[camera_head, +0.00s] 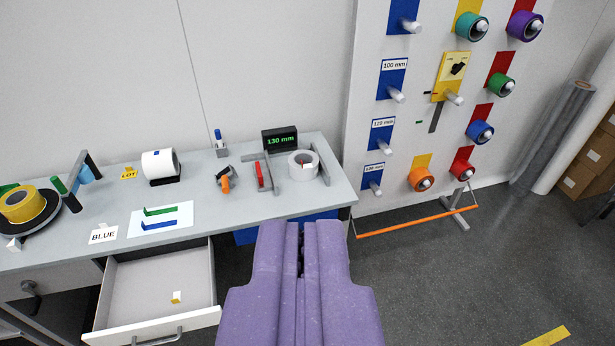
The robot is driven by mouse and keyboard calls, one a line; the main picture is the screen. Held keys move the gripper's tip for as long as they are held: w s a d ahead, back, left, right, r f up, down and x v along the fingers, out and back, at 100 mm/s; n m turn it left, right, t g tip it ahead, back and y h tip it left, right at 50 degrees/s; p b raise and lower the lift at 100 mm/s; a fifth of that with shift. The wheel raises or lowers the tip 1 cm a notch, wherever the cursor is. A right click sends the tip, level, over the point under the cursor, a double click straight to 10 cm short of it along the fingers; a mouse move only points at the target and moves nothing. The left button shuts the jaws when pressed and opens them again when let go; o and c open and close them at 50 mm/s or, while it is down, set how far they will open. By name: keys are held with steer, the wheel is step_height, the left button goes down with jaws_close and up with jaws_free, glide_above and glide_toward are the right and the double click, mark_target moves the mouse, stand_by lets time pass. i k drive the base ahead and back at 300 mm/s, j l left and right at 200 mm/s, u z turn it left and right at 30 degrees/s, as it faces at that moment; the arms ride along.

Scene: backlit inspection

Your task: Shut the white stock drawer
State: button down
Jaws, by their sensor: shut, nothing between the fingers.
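The white stock drawer (150,327) is pulled open under the grey workbench at the lower left. Its grey bar handle (157,338) is on the front panel, partly cut off by the bottom edge of the view. A small yellow and white item (176,297) lies on the drawer's floor. My purple gripper (301,228) is shut and empty. It appears to the right of the drawer, apart from its handle in the picture; the exact distance is hard to tell.
The workbench (225,202) carries tape rolls, a display reading 130 mm (280,139) and a BLUE card (103,235). A pegboard panel (428,130) with colored rolls stands right, with an orange bar (417,222) low in front. Grey floor (480,280) is open at the lower right.

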mark_target(135, 304)
steer(key=i+j+z, duration=0.1)
steer(key=j, duration=1.4)
steer(key=j+z, duration=0.1)
steer(key=j, duration=0.3)
steer(key=k+j, duration=0.15)
steer(key=j, duration=0.25)
steer(key=k+j+z, duration=0.15)
steer(key=j, duration=0.25)
steer(key=j+z, duration=0.1)
steer(key=j, duration=0.3)
steer(key=k+j, duration=0.2)
steer(key=j, duration=0.15)
steer(key=k+j+z, duration=0.15)
steer(key=j, duration=0.25)
steer(key=k+j+z, duration=0.1)
steer(key=j, duration=0.25)
steer(key=k+j+z, duration=0.15)
steer(key=k, duration=0.55)
steer(key=k+j+z, duration=0.15)
steer(key=k, duration=0.55)
steer(key=i+l, duration=0.25)
steer(key=i, duration=0.35)
steer(key=i+l+u, duration=0.15)
steer(key=i, duration=0.4)
steer(key=i+l, duration=0.4)
steer(key=i, duration=0.15)
steer(key=i+l+u, duration=0.15)
steer(key=i+l, duration=0.15)
steer(key=i, duration=0.3)
